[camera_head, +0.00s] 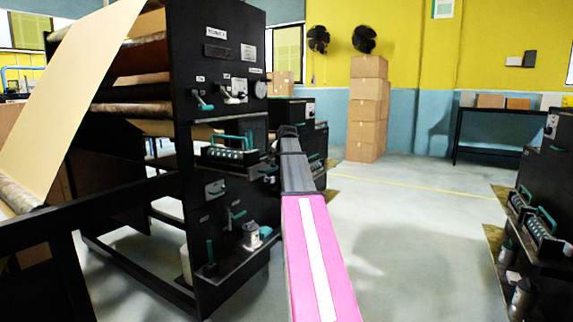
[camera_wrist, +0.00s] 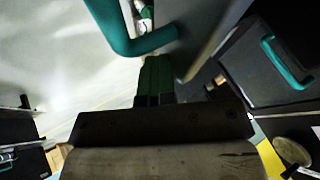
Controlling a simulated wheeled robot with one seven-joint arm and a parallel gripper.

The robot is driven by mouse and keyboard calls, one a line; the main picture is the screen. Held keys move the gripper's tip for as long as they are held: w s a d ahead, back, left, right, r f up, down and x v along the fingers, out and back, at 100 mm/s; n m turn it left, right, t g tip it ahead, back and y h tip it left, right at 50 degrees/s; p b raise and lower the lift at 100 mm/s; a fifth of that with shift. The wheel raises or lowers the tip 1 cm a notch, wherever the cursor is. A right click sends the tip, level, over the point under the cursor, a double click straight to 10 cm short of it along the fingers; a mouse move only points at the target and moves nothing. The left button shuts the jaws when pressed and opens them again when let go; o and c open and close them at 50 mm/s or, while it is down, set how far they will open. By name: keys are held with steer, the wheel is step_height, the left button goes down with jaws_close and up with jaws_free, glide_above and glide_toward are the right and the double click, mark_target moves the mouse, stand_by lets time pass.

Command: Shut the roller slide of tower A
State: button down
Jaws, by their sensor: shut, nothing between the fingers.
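Tower A (camera_head: 225,90) is the tall black machine at left in the head view, with a label plate near its top. Its roller slide (camera_head: 232,155), a tray of rollers with a teal bar handle, sticks out from the front panel. My arm's pink and dark links reach forward just right of the tower; my gripper cannot be made out there. In the wrist view my gripper (camera_wrist: 155,66) has its green fingers shut and empty. A thick teal handle (camera_wrist: 125,38) passes close ahead of the fingertips; I cannot tell whether they touch.
Below the slide are small levers and a canister (camera_head: 251,236). Another black machine (camera_head: 545,190) with its own teal-handled roller unit stands at right. Stacked cartons (camera_head: 367,110) and a dark table (camera_head: 500,130) are at the back. The floor between is clear.

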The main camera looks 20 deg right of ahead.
steer(key=w+a, duration=0.9)
steer(key=w, duration=0.4)
steer(key=w+a, duration=0.9)
steer(key=w, duration=0.3)
steer(key=shift+w+a, duration=0.3)
steer(key=shift+w, duration=0.1)
steer(key=shift+a, duration=0.1)
